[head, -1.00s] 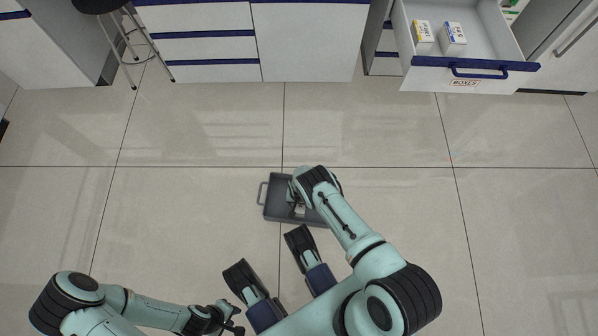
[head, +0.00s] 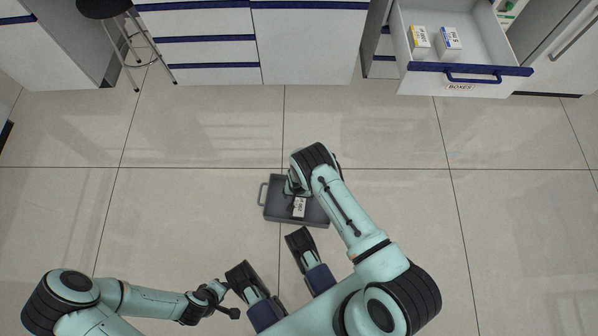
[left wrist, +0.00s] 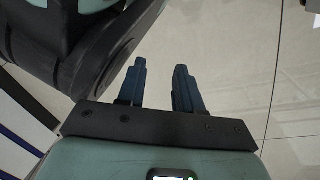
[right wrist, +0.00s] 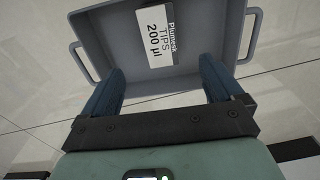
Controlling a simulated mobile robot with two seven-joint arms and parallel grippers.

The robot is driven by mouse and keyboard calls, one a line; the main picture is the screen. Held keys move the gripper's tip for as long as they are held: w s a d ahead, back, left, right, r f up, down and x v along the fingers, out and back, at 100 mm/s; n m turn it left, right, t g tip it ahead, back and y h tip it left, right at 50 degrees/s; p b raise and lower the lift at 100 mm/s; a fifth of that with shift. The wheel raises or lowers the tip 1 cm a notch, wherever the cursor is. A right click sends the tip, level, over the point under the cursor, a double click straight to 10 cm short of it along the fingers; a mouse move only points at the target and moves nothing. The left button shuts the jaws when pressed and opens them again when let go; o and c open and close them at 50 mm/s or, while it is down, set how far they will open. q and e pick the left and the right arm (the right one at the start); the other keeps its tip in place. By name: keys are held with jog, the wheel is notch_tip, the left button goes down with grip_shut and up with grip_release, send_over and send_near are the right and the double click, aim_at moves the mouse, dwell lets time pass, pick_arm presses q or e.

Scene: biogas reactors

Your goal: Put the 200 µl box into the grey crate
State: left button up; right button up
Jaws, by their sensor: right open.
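The 200 µl box (right wrist: 157,35), white and grey with "TIPS 200 µl" on its label, lies inside the grey crate (right wrist: 95,44), its label up. In the head view the box (head: 299,207) shows in the middle of the crate (head: 268,207) on the floor. My right gripper (right wrist: 161,66) is open and empty. Its fingers are apart from the box, back over the crate's near edge in the right wrist view. In the head view my right wrist partly hides the crate. My left gripper (left wrist: 160,66) is empty, its fingers apart, away from the crate.
An open drawer (head: 464,68) labelled "BOXES" at the upper right holds a yellow-marked box (head: 420,42) and a blue-marked box (head: 449,44). A stool (head: 130,45) stands at the upper left by the cabinets. The floor around the crate is clear.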

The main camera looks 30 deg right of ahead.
pick_arm(q)
jog(key=shift+w+d+r+t+p, duration=0.15)
jog(key=shift+w+r+t+p, duration=0.3)
jog(key=shift+w+r, duration=0.6)
pick_arm(e)
jog(key=s+a+r+n+t+y, duration=0.2)
jog(key=s+r, duration=1.3)
jog(key=s, duration=0.1)
jog(key=shift+s+a+r+n, duration=0.2)
jog(key=shift+a+r+n, duration=0.1)
jog(key=shift+r, duration=0.1)
pick_arm(q)
jog(key=shift+f, duration=0.1)
pick_arm(e)
jog(key=shift+c, duration=0.3)
